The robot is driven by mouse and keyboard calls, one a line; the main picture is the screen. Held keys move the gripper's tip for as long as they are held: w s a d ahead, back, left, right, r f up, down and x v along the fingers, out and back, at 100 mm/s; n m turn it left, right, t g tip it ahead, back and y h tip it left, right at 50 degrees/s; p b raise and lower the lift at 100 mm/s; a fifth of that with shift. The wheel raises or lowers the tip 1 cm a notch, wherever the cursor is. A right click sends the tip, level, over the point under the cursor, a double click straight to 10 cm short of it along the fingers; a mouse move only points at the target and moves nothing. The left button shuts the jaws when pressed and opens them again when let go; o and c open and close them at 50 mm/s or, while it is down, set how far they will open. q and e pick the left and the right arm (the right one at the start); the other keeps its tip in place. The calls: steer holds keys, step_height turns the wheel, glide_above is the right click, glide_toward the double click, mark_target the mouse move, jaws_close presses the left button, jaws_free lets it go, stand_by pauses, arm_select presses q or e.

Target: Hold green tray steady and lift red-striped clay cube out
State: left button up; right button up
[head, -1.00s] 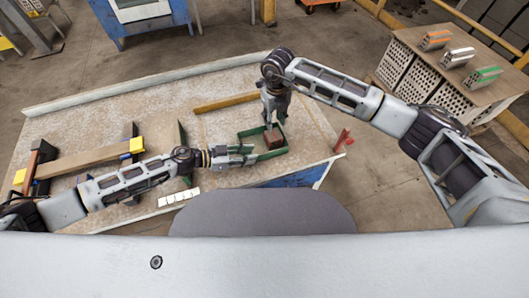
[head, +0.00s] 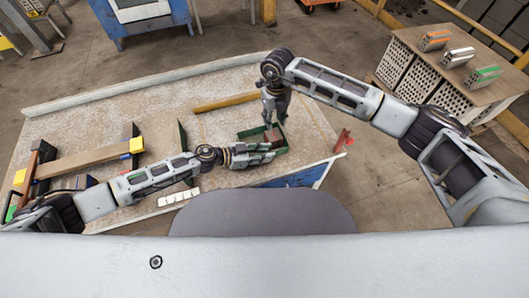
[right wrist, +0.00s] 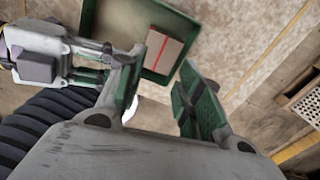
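The green tray (right wrist: 188,18) lies on the table with the clay cube (right wrist: 160,54) inside, its top crossed by a red stripe. In the head view the tray (head: 242,134) and cube (head: 273,133) are partly hidden by my grippers. My right gripper (head: 276,121) is above the tray, pointing down. In the right wrist view its fingers (right wrist: 160,92) are apart and empty, with the cube beyond them. My left gripper (head: 272,152) is at the tray's near wall; its fingers (right wrist: 103,62) look spread on either side of that wall. Whether they touch it is unclear.
A wooden strip (head: 224,102) lies just behind the tray. A red bracket (head: 343,140) is at the right edge. A side table (head: 440,65) holds several coloured blocks.

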arm_select(q)
jaws_close()
arm_select(e)
steer(key=shift+o, duration=0.3)
